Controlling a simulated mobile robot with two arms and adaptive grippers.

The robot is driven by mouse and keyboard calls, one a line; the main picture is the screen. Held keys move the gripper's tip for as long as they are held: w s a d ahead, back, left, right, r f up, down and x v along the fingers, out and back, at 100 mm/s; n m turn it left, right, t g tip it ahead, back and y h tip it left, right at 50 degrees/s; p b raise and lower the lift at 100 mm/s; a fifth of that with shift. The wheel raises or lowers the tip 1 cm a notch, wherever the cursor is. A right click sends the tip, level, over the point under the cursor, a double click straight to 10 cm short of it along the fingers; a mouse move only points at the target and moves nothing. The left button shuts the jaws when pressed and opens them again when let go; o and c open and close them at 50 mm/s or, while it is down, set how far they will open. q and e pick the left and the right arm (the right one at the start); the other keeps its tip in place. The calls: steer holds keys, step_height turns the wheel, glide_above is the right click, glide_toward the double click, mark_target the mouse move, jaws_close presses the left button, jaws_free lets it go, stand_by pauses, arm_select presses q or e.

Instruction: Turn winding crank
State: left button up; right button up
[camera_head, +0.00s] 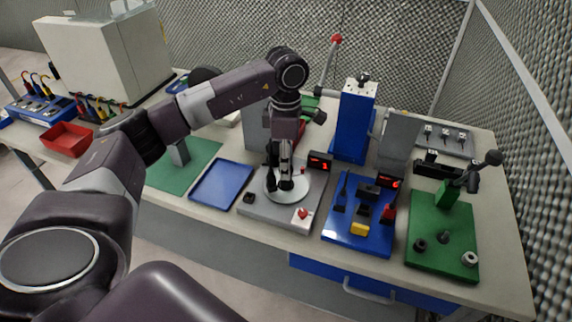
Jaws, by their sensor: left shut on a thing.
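My left arm reaches in from the left and bends down over a grey bench device. Its gripper (282,178) points downward at the pale round disc (296,195) on top of the device's grey base plate (262,208). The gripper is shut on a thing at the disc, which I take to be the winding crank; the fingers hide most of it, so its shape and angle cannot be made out. My right gripper is not in view.
A small red display (320,161) and a red button (303,214) are beside the disc. An empty blue tray (222,186) lies left. A blue column (354,125) stands behind.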

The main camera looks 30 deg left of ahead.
arm_select(q)
steer(key=shift+w+r+n+b, duration=0.1)
steer(key=shift+n+b, duration=0.35)
steer(key=shift+n, duration=2.05)
steer(key=shift+n+b, duration=0.3)
steer(key=shift+n, duration=10.2)
steer(key=shift+n+p, duration=0.55)
steer(key=shift+n, duration=1.85)
steer(key=shift+n+p, duration=0.5)
steer(key=shift+n, duration=1.8)
steer(key=shift+n+p, duration=0.5)
steer(key=shift+n, duration=1.5)
steer(key=shift+n, duration=0.5)
